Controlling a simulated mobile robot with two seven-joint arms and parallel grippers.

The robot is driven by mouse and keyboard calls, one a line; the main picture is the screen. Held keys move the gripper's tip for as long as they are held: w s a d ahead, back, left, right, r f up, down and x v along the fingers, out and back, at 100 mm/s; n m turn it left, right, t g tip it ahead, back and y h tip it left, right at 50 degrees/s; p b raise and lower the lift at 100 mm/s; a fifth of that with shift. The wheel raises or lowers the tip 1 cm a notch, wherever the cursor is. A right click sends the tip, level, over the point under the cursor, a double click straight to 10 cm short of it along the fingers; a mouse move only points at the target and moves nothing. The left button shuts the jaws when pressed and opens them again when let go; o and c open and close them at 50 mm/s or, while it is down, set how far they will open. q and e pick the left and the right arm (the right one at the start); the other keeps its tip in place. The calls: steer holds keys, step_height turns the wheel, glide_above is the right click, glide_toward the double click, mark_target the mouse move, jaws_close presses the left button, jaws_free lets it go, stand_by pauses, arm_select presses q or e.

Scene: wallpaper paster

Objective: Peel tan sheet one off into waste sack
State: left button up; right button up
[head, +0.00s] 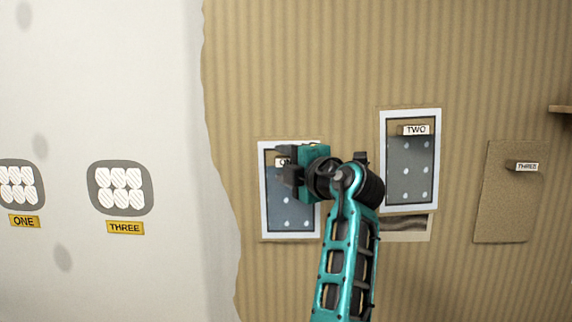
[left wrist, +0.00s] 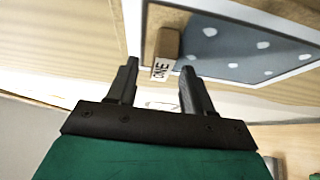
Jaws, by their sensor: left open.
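A tan tab with a white ONE label (head: 283,162) sits near the top of a white-bordered, blue-grey dotted panel (head: 291,213) on the wall. In the left wrist view, the tan tab (left wrist: 167,43) and its ONE label (left wrist: 161,69) show beside the dotted panel (left wrist: 235,48). My left gripper (head: 286,165) is open at the tab and partly covers the label in the head view. In the left wrist view its fingertips (left wrist: 159,66) lie on either side of the label; I cannot tell whether they touch it. No waste sack shows. My right gripper is not in view.
A similar panel labelled TWO (head: 406,170) hangs at right, with a tan and dark strip (head: 405,229) below it. A plain tan sheet labelled THREE (head: 503,205) is farther right. Grey patches ONE (head: 18,184) and THREE (head: 121,188) are on the pale wall at left.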

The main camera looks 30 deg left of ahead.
arm_select(q)
jaws_close()
stand_by(0.3)
steer(key=shift+s+d+b, duration=0.35)
steer(key=shift+s, duration=0.15)
steer(key=shift+s+d+b, duration=0.45)
steer(key=shift+s+b, duration=0.05)
steer(key=shift+s, duration=0.25)
steer(key=shift+s+d+b, duration=0.45)
steer(key=shift+s, duration=0.3)
steer(key=shift+s+d, duration=0.1)
